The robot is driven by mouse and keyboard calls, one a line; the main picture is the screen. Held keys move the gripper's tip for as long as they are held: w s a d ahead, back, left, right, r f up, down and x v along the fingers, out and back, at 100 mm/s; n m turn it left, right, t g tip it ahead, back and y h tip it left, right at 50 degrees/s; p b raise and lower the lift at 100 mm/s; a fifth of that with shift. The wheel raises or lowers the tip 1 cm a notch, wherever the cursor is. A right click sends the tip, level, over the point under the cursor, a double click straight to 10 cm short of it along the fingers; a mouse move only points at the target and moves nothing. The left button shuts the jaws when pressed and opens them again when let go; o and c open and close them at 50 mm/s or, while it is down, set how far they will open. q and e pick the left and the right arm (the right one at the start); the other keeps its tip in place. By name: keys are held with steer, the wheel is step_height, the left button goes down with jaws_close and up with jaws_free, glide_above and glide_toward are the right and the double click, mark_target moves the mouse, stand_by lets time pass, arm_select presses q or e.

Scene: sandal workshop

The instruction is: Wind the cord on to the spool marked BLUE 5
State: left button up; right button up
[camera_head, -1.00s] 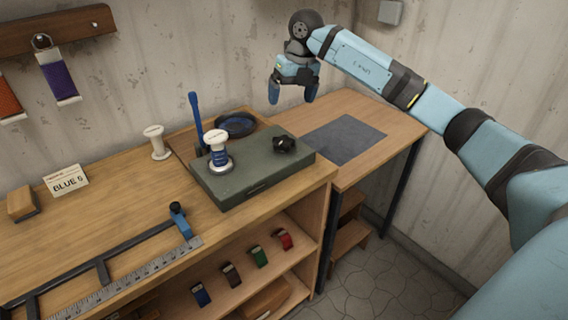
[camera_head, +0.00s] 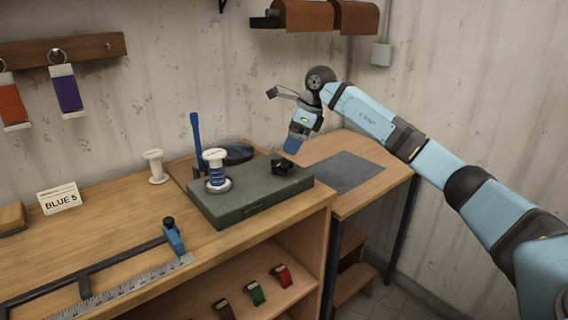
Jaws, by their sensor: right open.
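A white spool with blue cord on it (camera_head: 217,172) stands upright on a round metal base on a green box (camera_head: 250,201). A bare white spool (camera_head: 155,167) stands on the bench behind and left of it. A card reading BLUE 5 (camera_head: 60,198) stands on the bench further left. I cannot read any mark on the spools themselves. My right gripper (camera_head: 293,146) is open and empty, its fingers seen nearly edge-on, pointing down above the back of the box and the side table. My left gripper is out of view.
A blue upright tool (camera_head: 197,142) and a dark round dish (camera_head: 238,154) stand behind the box. A black part (camera_head: 284,168) sits on the box's right end. A ruler (camera_head: 125,288) and a black bar lie in front. The dark mat (camera_head: 345,171) on the side table is bare.

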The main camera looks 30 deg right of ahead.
mark_target(283, 162)
steer(key=x, duration=0.7)
steer(key=shift+b, duration=0.4)
steer(key=c, duration=0.9)
